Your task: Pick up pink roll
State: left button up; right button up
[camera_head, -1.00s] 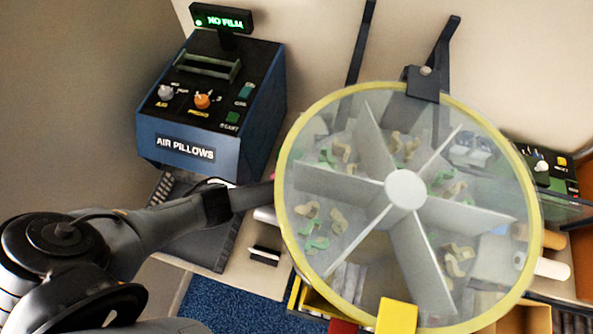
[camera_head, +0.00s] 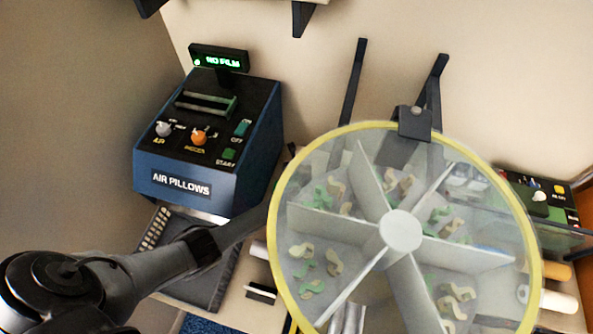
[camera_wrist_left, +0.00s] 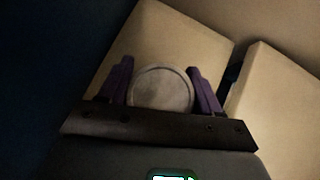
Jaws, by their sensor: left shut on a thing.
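In the left wrist view, my left gripper (camera_wrist_left: 160,66) has its two purple fingers on either side of a round-ended roll (camera_wrist_left: 161,90) and is shut on it. The flat round end faces the camera and looks dull greyish in the dim light, so I cannot confirm that it is pink. In the head view my left arm reaches in from the left. My right gripper is not in view.
The blue air pillow machine (camera_head: 203,160) stands left of the wheel; its display (camera_head: 219,59) reads "NO FILM". The wheel's clear compartments hold green and tan pieces. Two dark brackets stand on the wall. An orange roll (camera_head: 557,271) and a white roll (camera_head: 555,299) lie at right.

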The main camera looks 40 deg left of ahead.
pick_arm(q)
jog(key=shift+f, duration=1.9)
jog(key=shift+f+b, duration=0.1)
jog(key=shift+b, duration=0.25)
jog(key=o, duration=1.1)
jog(key=shift+o, duration=0.2)
